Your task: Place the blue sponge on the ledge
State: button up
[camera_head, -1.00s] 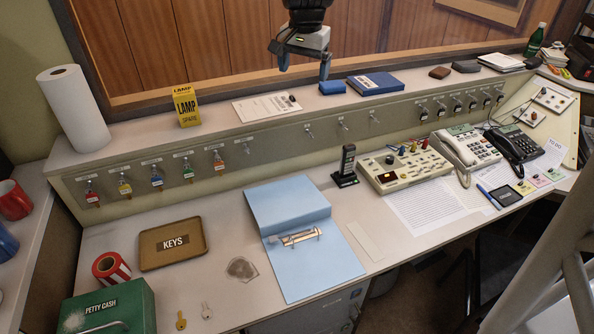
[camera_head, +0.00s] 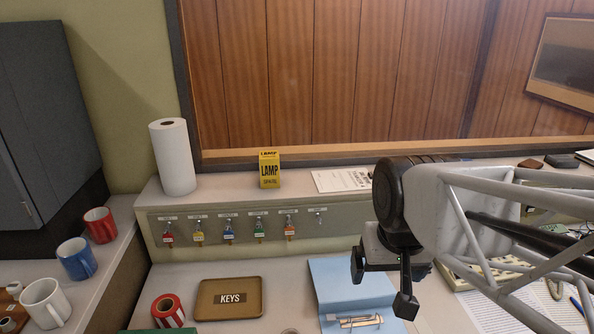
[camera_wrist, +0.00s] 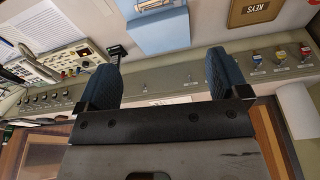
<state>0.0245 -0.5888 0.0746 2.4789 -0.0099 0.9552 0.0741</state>
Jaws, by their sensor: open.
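My gripper (camera_head: 382,288) hangs in front of the ledge (camera_head: 225,181) in the head view, its two fingers apart with nothing between them. In the wrist view my gripper (camera_wrist: 160,62) also shows open and empty, its two dark blue-grey fingers widely spread. The blue sponge does not show in either current view; my arm covers part of the ledge in the head view. In the earlier head frame a small blue block lies on the ledge, left of a blue book.
On the ledge stand a paper towel roll (camera_head: 172,160), a yellow lamp box (camera_head: 269,171) and a paper sheet (camera_head: 340,180). Keys hang on the panel below. A blue binder (camera_head: 340,275) and a KEYS tray (camera_head: 210,310) lie on the desk. Mugs (camera_head: 76,260) stand at left.

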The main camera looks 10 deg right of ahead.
jog(key=s, duration=0.1)
jog(key=f, duration=0.1)
jog(key=s, duration=0.1)
jog(key=shift+s+a+f+n, duration=0.25)
jog(key=shift+s+f+n, duration=0.1)
jog(key=shift+n, duration=0.05)
